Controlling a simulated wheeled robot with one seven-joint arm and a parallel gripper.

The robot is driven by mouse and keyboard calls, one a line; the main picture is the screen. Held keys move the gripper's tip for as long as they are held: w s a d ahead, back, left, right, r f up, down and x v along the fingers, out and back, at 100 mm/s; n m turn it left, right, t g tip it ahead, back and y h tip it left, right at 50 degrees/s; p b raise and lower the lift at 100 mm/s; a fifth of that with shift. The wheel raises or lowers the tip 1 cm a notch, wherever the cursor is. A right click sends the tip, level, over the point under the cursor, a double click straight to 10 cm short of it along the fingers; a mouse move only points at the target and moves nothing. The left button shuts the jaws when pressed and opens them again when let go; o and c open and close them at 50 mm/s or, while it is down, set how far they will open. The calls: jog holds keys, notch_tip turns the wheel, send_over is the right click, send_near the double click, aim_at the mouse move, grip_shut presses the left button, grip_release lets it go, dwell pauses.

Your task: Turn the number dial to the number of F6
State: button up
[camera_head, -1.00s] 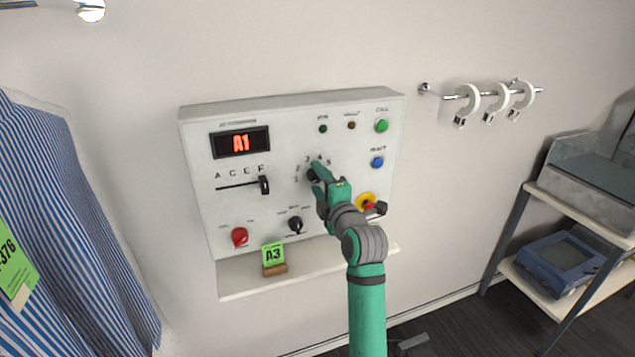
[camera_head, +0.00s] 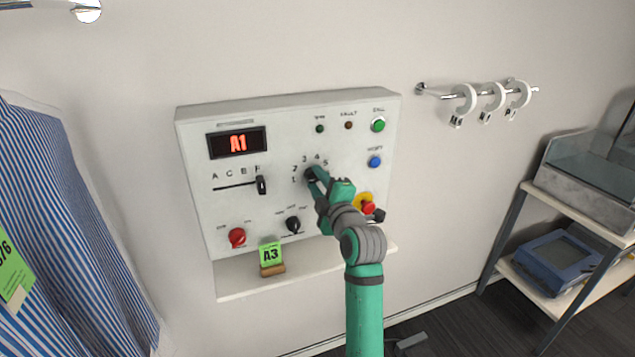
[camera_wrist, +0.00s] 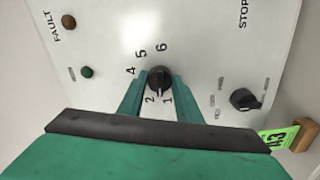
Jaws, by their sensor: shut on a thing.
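The number dial is a small black knob on the white control panel (camera_head: 220,215); it shows in the wrist view (camera_wrist: 159,78), with numbers around it. Its light mark points down between 2 and 1 in that picture; the exact setting is hard to tell. My gripper (camera_head: 314,178) is shut on the dial, one green finger on each side of it in the wrist view. In the head view the fingers partly hide the dial.
A green A3 card (camera_head: 270,254) stands on the ledge under the panel. A red knob (camera_head: 237,238), a black knob (camera_head: 293,225) and a red-and-yellow stop button (camera_head: 367,206) lie near my arm. A striped shirt (camera_head: 60,220) hangs left, shelves (camera_head: 505,230) stand right.

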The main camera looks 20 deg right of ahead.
jog(key=m, duration=0.2)
jog(key=a+m, duration=0.1)
jog(key=m, duration=0.1)
jog(key=shift+w+r, duration=0.1)
jog(key=m, duration=0.5)
jog(key=shift+r+m, duration=0.1)
jog(key=shift+m, duration=0.3)
jog(key=m, duration=0.2)
jog(key=shift+d+m, duration=0.15)
jog(key=shift+m, duration=1.15)
jog(key=m, duration=0.4)
jog(key=shift+m, duration=0.3)
jog(key=m, duration=0.3)
jog(key=shift+d+m, duration=0.1)
jog(key=shift+m, duration=0.2)
jog(key=m, duration=1)
jog(key=shift+m, duration=0.4)
jog(key=shift+d+m, duration=0.15)
jog(key=shift+m, duration=1.55)
